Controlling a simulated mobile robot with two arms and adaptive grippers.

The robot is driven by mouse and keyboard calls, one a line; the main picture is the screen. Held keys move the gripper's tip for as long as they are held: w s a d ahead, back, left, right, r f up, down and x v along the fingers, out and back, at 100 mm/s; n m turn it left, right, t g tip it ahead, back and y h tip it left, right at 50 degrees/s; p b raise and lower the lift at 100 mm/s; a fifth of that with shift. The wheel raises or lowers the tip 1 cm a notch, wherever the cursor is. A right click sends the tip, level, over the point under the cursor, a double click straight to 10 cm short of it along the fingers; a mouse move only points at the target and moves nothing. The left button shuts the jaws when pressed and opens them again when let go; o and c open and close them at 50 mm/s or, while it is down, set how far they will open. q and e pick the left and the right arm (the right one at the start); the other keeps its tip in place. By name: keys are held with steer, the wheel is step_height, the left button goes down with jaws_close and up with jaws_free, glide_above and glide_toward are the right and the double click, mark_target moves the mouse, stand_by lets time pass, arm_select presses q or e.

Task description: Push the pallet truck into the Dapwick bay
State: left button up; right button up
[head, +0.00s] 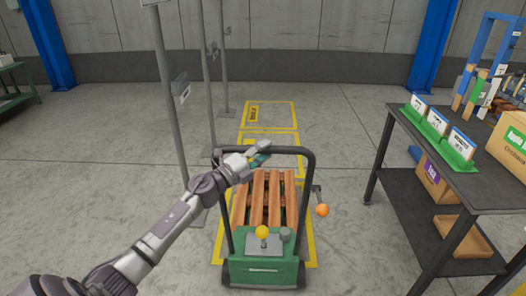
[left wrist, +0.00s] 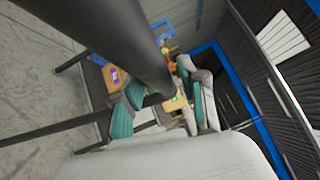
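The pallet truck (head: 263,272) has a green body, a black hoop handle (head: 311,165) and an orange-brown slatted pallet (head: 259,200) on it. It stands inside a yellow floor outline. Two more yellow-outlined bays, a middle one (head: 271,133) and a far one (head: 284,102), lie straight ahead. A yellow label (head: 253,113) lies in the far bay; its text is too small to read. My left gripper (head: 260,153) is at the handle's top bar, its fingers apart. The left wrist view shows the teal-padded fingers (left wrist: 160,105) spread around a dark bar; contact is unclear. My right gripper is out of view.
Grey posts (head: 168,95) with small signs stand left of the bays. An orange ball knob (head: 322,210) sticks out right of the truck. A dark table (head: 462,180) with green holders and boxes stands at the right. The floor between bays and table is clear.

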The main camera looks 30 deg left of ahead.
arm_select(q)
steer(key=shift+o, duration=0.2)
steer(key=shift+s+r, duration=0.2)
steer(key=shift+w+a+f, duration=0.1)
steer(key=shift+w+f, duration=0.1)
steer(key=shift+f, duration=0.05)
steer(key=v, duration=1.2)
